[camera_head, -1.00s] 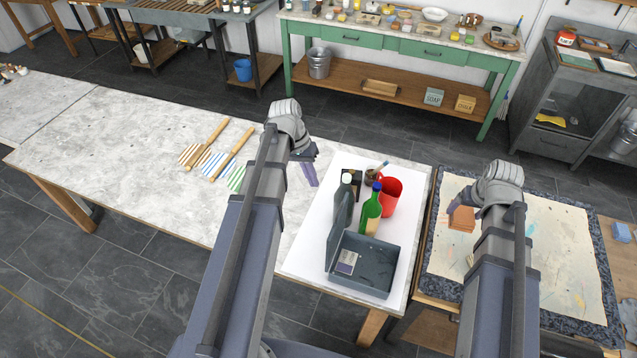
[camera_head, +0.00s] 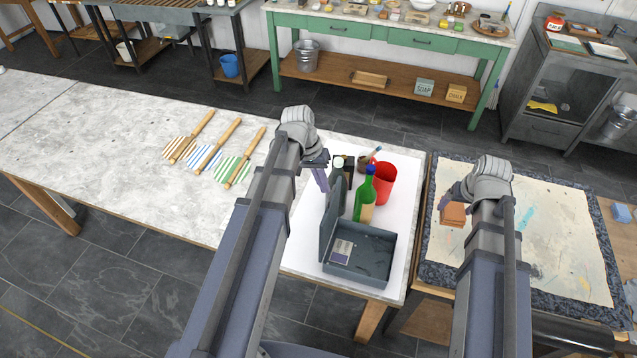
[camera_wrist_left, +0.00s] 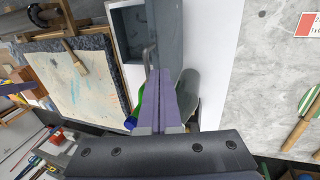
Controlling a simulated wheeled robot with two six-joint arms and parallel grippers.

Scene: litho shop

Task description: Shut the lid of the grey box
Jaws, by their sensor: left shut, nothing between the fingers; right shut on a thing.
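The grey box (camera_head: 378,268) stands open on a white sheet at the table's right end. Its lid (camera_head: 329,222) stands roughly upright along the box's left side. My left gripper (camera_head: 323,186) is shut and empty, at the left of the lid's far end. In the left wrist view the shut fingers (camera_wrist_left: 160,78) point towards the lid (camera_wrist_left: 165,32), with the box tray (camera_wrist_left: 129,28) beside it; I cannot tell whether they touch. My right gripper (camera_head: 446,204) is shut on an orange-brown block (camera_head: 453,216) over the paint-spotted board.
Striped tools (camera_head: 232,170) lie on the left table. The table between them and the sheet is clear.

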